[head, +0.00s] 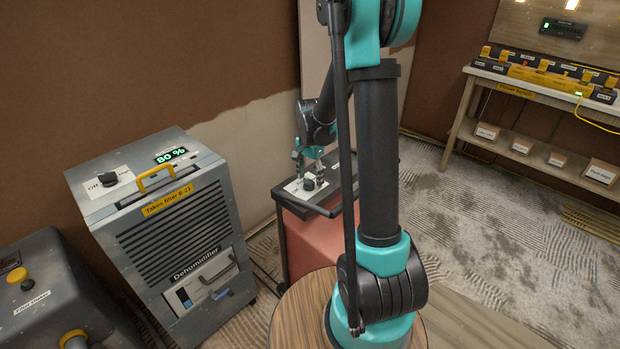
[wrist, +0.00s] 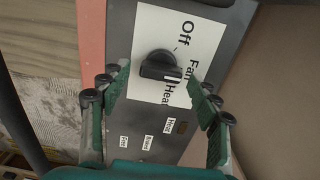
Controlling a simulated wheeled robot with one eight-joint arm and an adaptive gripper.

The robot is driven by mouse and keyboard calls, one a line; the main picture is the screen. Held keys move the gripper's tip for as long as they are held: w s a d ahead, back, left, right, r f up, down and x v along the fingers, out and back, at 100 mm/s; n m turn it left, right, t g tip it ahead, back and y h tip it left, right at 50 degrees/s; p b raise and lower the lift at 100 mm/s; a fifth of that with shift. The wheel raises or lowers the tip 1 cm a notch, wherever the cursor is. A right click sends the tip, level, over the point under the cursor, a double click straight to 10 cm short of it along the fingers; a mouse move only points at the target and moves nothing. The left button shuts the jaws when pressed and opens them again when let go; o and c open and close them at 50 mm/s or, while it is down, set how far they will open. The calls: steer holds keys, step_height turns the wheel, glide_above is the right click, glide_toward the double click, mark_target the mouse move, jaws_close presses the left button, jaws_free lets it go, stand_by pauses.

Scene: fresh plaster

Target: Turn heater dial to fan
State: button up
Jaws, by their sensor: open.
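The heater (head: 306,245) is a salmon-red box with a dark top, partly hidden behind my arm in the head view. Its black dial (wrist: 158,64) sits on a white label (wrist: 150,25) reading Off, Fan and Heat. The dial's grip bar lies nearly across the wrist picture, a white mark near its right end, close to Fan and Heat; I cannot tell the exact setting. The dial also shows small in the head view (head: 309,184). My gripper (wrist: 158,72) is open, pointing down over the dial, one finger on each side; contact is not visible.
A grey dehumidifier (head: 165,235) with its own Off dial (head: 108,180) stands left of the heater. A grey machine (head: 50,295) is at the lower left. A bench (head: 500,80) with power strips stands at the upper right. Rough floor (head: 480,220) lies open at the right.

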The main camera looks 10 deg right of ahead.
step_height(320, 180, up, 12)
stand_by(0.5)
steer(key=shift+f, duration=0.1)
